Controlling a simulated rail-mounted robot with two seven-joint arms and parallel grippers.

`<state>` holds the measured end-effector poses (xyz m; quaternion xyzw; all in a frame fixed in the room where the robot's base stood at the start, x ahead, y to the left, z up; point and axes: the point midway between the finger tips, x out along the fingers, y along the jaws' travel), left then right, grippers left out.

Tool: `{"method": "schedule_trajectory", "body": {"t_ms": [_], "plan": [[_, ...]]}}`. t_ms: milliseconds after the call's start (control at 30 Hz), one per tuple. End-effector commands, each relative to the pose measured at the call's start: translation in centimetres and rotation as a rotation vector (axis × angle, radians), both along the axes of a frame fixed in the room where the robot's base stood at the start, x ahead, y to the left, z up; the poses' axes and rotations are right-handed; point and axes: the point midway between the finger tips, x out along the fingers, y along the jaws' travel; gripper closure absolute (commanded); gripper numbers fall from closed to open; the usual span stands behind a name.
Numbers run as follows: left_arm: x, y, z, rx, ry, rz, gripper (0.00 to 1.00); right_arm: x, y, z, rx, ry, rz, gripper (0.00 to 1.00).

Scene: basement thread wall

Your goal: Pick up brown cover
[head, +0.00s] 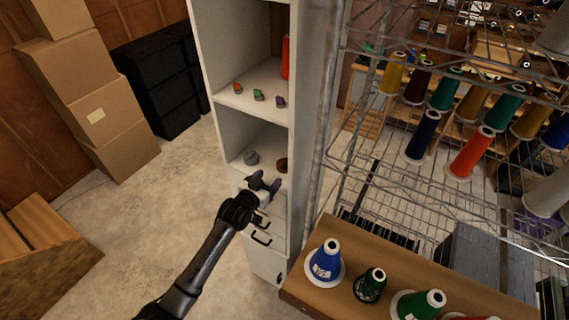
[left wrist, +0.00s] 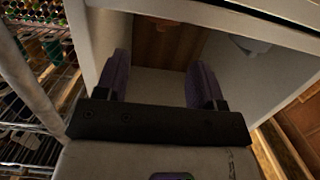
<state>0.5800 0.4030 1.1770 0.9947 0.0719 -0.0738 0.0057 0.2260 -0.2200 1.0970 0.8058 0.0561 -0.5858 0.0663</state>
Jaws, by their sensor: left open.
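A small brown piece (head: 282,165), which looks like the brown cover, lies at the right side of the lower shelf of the white cabinet (head: 299,120), partly cut off by the cabinet's side. My left gripper (head: 264,181) is open and empty at the front of that shelf, just short of the brown piece. In the left wrist view, the open fingers (left wrist: 158,82) point into the shelf bay. A brown area (left wrist: 165,45) shows between them; I cannot tell the cover from the bay's back there. My right gripper is not in view.
A grey piece (head: 251,158) lies on the same shelf, to the left. Small coloured pieces (head: 258,95) and a red cylinder (head: 286,57) are on the shelf above. Drawers with handles (head: 261,239) are below. A wire rack with thread cones (head: 422,137) stands right.

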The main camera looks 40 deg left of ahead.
Motion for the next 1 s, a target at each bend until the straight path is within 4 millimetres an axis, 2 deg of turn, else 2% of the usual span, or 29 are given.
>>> {"method": "schedule_trajectory", "body": {"t_ms": [33, 200, 533, 800, 1000], "plan": [[0.9, 0.1, 0.0, 0.0, -0.001, 0.0, 0.38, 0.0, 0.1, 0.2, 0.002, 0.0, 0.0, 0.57], [3.0, 0.4, -0.4, 0.0, 0.0, 0.0, 0.38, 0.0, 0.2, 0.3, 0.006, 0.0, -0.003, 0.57], [4.5, 0.7, -0.6, 0.001, 0.001, 0.0, 0.38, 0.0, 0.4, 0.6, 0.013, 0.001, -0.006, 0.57], [7.5, 1.2, -1.0, 0.0, 0.001, 0.0, 0.38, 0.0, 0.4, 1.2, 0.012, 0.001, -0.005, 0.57], [8.8, 1.4, -1.3, 0.001, 0.001, 0.0, 0.38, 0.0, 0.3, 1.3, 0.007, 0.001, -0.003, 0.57]]}}
